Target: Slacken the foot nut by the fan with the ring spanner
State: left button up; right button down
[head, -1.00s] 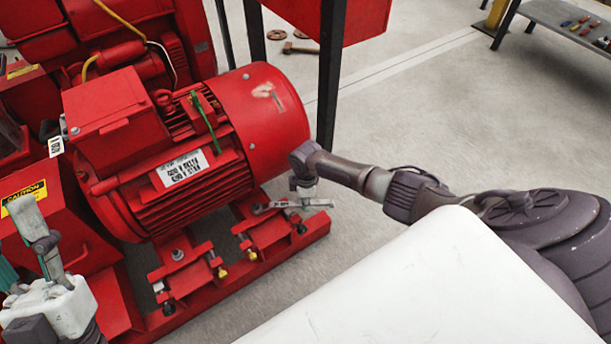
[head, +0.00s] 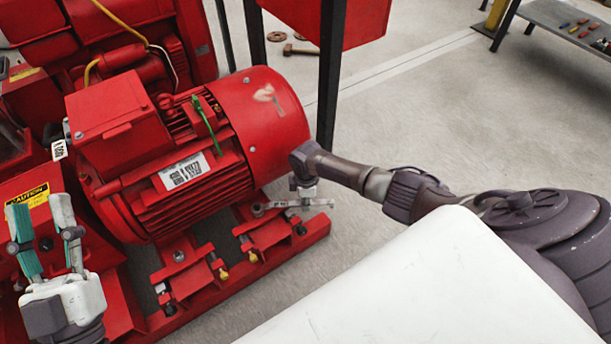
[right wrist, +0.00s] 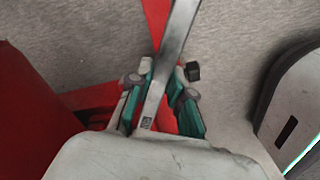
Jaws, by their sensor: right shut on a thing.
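The red motor (head: 190,150) stands on a red base, with its rounded fan cowl (head: 264,115) at the right end. My right gripper (head: 305,197) is shut on the ring spanner (head: 286,204), beside the motor foot under the fan end. The spanner's ring end is at that foot and covers the nut there; I cannot tell whether it is seated around it. In the right wrist view the spanner (right wrist: 172,55) runs between the teal finger pads of the right gripper (right wrist: 166,95). My left gripper (head: 44,222) is open and empty at the lower left, its fingers pointing up.
Another motor foot (head: 178,258) with bolts is nearer, on the red base rail (head: 225,277). A dark post (head: 330,75) stands behind the fan end. A bench with small tools (head: 570,25) is at the far right. The floor between is clear.

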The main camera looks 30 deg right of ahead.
jog(key=shift+r+p, duration=0.45)
jog(key=shift+r, duration=0.15)
jog(key=shift+r+p, duration=0.5)
jog(key=shift+p, duration=0.05)
jog(key=shift+r+p, duration=0.3)
pick_arm(q)
notch_tip(320, 180, down, 13)
jog(key=w+a+g+y, duration=0.1)
jog(key=w+g+y, duration=0.1)
jog(key=g, duration=0.7)
jog(key=shift+w+a+y+p, duration=0.25)
jog(key=shift+y+p, duration=0.15)
jog(key=shift+y, duration=0.1)
pick_arm(e)
jog(key=shift+r, duration=0.4)
pick_arm(q)
jog(key=shift+f, duration=0.1)
